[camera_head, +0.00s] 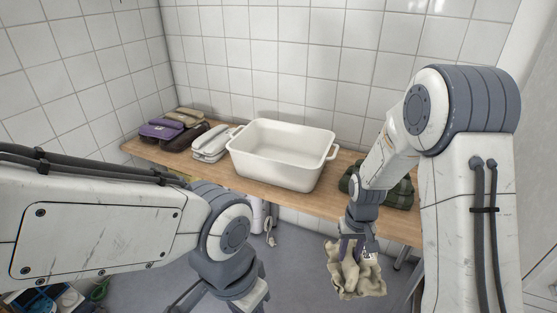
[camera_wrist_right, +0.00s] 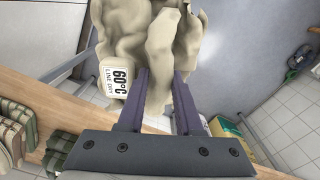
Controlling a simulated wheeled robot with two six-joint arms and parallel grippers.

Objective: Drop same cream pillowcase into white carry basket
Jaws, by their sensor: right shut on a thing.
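The cream pillowcase (camera_head: 357,277) hangs crumpled from my right gripper (camera_head: 357,248), in front of and below the shelf's front edge. In the right wrist view my right gripper (camera_wrist_right: 160,100) is shut on the pillowcase (camera_wrist_right: 150,35), and a white tag reading 60°C shows on the cloth. The white carry basket (camera_head: 272,171) stands upright on the wooden shelf, up and to the left of the pillowcase; its inside looks empty. My left arm comes in from the left, and its gripper's fingers are not clearly seen at the bottom edge.
Left of the basket on the wooden shelf (camera_head: 333,203) lie folded white cloths (camera_head: 211,143) and purple, dark and tan bundles (camera_head: 160,130). Green checked cloth (camera_head: 399,192) lies right of the basket, partly behind my right arm. Grey floor (camera_head: 300,262) is open below.

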